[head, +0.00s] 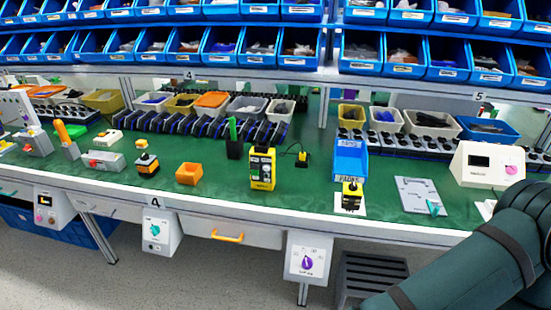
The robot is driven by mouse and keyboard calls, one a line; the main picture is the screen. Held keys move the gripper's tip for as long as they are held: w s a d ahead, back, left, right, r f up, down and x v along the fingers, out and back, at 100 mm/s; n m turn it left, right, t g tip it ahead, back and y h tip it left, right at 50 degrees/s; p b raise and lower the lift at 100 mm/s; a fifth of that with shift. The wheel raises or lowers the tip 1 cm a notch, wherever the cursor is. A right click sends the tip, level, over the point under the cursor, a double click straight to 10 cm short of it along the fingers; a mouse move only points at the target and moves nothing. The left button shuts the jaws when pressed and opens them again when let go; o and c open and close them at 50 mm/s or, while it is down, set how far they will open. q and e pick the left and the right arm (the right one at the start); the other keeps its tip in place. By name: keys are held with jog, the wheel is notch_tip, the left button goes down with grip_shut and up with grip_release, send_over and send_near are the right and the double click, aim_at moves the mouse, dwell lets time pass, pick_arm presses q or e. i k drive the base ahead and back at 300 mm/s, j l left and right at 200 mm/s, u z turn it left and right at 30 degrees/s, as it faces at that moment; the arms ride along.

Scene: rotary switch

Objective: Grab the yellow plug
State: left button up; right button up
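A small yellow-and-black piece (302,159) with a thin dark cord stands on the green bench, just right of a yellow-and-black device (262,168). It looks most like the yellow plug, but it is too small to be sure. Another yellow-and-black piece (352,194) sits on a white sheet near the front edge, before a blue bin. My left gripper is not in view.
The green bench (225,205) has bare room along its front. Shelves of blue bins hang above. A grey step stool (370,275) stands below.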

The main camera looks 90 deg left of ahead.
aim_at(302, 154)
jog(key=u, duration=2.75)
jog(key=i+j+z, duration=0.1)
jog(key=i+j, duration=0.15)
jog(key=j, duration=0.15)
jog(key=i+j+z, duration=0.1)
jog(key=j, duration=0.25)
jog(key=i+j+z, duration=0.1)
jog(key=i+j, duration=0.2)
jog(key=j, duration=0.15)
